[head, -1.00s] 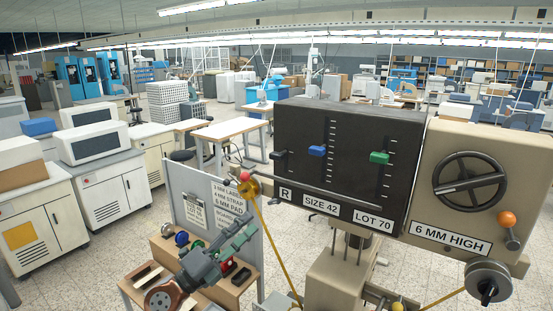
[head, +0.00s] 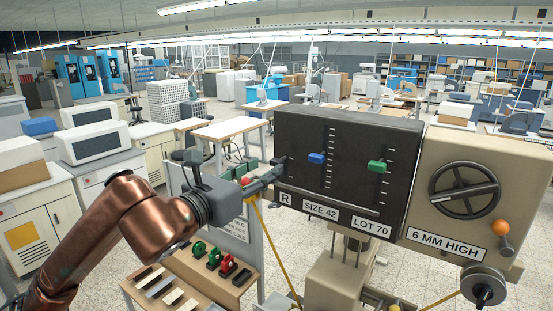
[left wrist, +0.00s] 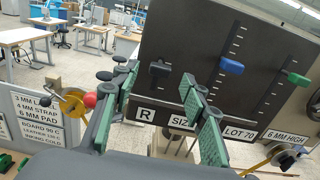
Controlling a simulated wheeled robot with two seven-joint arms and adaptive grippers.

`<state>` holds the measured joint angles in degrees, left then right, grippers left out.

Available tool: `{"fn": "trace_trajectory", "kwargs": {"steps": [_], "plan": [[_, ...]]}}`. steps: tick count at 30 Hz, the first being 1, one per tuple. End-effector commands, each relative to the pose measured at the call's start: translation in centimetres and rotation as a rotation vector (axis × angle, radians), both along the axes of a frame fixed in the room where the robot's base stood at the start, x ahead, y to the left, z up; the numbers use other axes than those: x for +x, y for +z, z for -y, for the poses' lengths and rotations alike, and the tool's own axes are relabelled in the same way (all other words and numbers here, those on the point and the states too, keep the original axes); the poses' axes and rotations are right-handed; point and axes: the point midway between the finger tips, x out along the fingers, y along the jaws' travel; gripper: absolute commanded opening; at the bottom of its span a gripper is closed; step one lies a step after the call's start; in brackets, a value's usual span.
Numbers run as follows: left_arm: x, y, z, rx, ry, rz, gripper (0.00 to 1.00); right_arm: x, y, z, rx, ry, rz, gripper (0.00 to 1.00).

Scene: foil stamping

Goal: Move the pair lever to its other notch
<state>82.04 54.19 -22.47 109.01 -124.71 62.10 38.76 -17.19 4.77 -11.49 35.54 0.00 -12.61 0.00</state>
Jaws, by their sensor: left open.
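The black panel (head: 345,150) carries a black lever knob (left wrist: 160,70) at its left side, which I take for the pair lever. It sits on a slot above the R label (left wrist: 146,114). A blue slider (head: 316,158) and a green slider (head: 377,166) sit to its right. My left gripper (head: 268,172) is open at the panel's left edge and hides part of the lever in the head view. In the left wrist view its green-padded fingers (left wrist: 160,80) stand either side of the black knob, with no contact visible. My right gripper is out of view.
A red ball knob (left wrist: 90,100) stands close left of the gripper, beside the sign board. A handwheel (head: 464,190) and an orange knob (head: 501,227) are on the beige housing at right. A bench with spools (head: 240,295) lies below my arm.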

Motion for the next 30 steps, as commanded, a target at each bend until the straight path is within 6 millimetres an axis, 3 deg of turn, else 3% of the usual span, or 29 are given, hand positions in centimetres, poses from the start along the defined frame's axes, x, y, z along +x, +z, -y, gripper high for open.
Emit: {"fn": "trace_trajectory", "kwargs": {"steps": [9, 22, 30], "plan": [[3.9, 0.3, 2.7, -0.002, -0.003, -0.002, 0.41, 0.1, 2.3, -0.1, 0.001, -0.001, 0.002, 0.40], [4.9, 0.0, 3.3, 0.000, -0.003, -0.001, 0.41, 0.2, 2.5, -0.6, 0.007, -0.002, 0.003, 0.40], [4.8, 0.0, 3.3, 0.000, -0.003, -0.001, 0.22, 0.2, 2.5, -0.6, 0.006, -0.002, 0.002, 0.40]]}}
